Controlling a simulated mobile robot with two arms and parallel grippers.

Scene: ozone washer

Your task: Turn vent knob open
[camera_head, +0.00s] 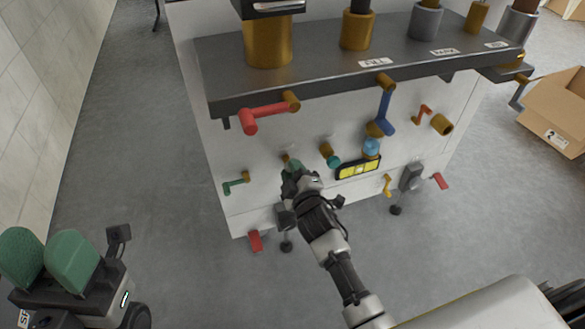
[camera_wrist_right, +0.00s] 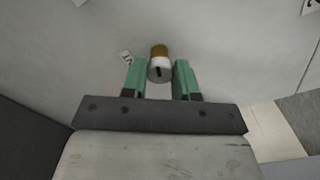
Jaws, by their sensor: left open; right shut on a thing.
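A small round knob (camera_wrist_right: 160,67) with a white-grey face, a black mark and a brass base sits on the panel in the right wrist view. A small tag (camera_wrist_right: 127,57) beside it is too small to read, so I cannot confirm that it is the vent knob. My right gripper (camera_wrist_right: 160,80) is shut on this knob, a green finger on each side. In the head view my right gripper (camera_head: 291,176) is at the front panel and mostly hides the knob. My left gripper (camera_head: 47,260) is open and empty at the lower left, away from the machine.
The machine's white front (camera_head: 265,215) carries a red lever (camera_head: 268,114), a blue lever (camera_head: 383,110), a green lever (camera_head: 235,183) and a teal knob (camera_head: 330,155). A dark shelf (camera_head: 320,70) overhangs them. A cardboard box (camera_head: 555,105) stands right. The left floor is clear.

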